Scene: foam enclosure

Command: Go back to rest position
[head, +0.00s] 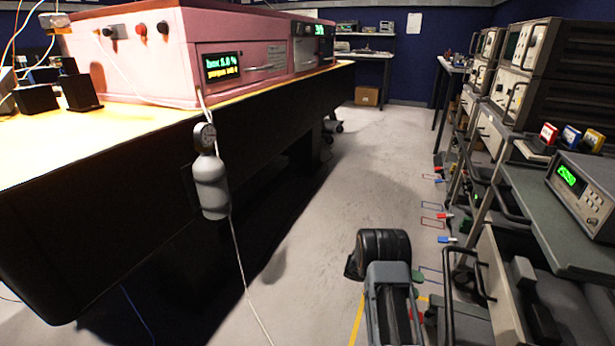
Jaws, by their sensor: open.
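An arm link, which looks like mine, shows at the bottom right of centre in the head view, grey with a thick black rounded joint at its top. It stands over the grey floor (310,240), apart from the bench on the left. No gripper fingers can be made out. The pink foam enclosure (150,60) sits on the bench (60,150) at the upper left, with a lit display (222,66) on its front.
A grey canister (210,187) with a gauge hangs at the bench's front edge, a white cable running below it. Racks of instruments (530,70) and a shelf with a meter (580,190) line the right. The aisle between is clear. A cardboard box (367,96) lies far back.

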